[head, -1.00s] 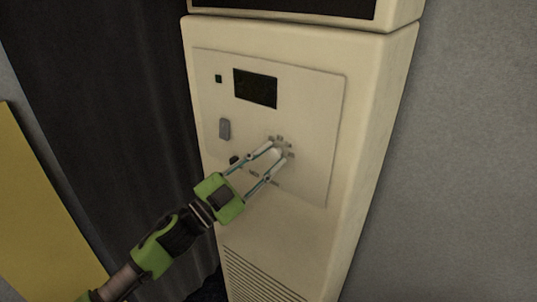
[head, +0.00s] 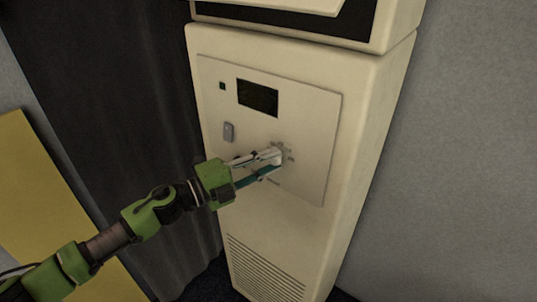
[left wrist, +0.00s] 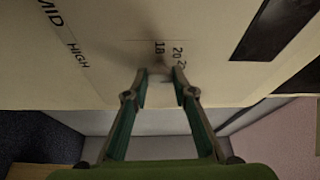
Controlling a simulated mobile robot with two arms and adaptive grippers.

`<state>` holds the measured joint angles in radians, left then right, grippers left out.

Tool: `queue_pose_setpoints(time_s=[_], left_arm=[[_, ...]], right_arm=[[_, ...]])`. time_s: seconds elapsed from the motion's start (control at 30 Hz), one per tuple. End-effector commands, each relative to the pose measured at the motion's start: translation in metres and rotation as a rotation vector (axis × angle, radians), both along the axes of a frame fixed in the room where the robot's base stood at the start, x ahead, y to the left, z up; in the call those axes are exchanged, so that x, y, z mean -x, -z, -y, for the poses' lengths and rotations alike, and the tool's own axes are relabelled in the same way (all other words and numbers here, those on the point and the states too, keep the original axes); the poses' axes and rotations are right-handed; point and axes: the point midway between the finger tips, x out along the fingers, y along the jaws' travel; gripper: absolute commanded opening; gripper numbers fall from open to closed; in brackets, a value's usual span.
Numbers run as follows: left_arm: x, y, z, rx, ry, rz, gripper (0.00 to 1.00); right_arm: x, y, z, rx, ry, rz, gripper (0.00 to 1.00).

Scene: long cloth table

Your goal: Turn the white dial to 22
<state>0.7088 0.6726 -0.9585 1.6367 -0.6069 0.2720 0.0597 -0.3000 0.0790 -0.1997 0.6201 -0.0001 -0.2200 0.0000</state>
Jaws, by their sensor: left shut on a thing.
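The white dial (head: 276,152) is on the front panel of a cream cabinet, mostly hidden behind the fingers of my left gripper (head: 272,158). The fingers are shut on the dial. My right gripper is not in view.
The cream cabinet (head: 350,150) has a dark display (head: 258,97), a grey switch (head: 228,131) and a vent grille (head: 265,270). Grey wall lies at the right.

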Motion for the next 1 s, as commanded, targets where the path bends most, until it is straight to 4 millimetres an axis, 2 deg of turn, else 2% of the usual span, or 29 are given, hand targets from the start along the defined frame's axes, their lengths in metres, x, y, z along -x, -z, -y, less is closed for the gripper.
queue_pose_setpoints(time_s=[0.2, 0.73, 0.77, 0.8, 1.0], left_arm=[[0.0000, -0.0016, 0.0001, -0.055, 0.000, 0.039, 0.03], [0.0002, 0.0001, 0.0002, -0.071, 0.000, 0.051, 0.03], [0.0002, 0.0001, 0.0002, -0.071, 0.000, 0.051, 0.29], [0.0003, 0.0001, 0.0003, -0.071, 0.000, 0.050, 0.40], [0.0002, -0.0001, 0.0002, -0.070, 0.000, 0.051, 0.41]], right_arm=[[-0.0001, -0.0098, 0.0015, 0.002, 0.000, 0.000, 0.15], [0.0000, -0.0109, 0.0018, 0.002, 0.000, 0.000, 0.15], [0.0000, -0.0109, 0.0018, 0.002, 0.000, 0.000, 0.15], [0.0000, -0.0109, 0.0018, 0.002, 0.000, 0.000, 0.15], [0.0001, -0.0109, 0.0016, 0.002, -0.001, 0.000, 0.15]])
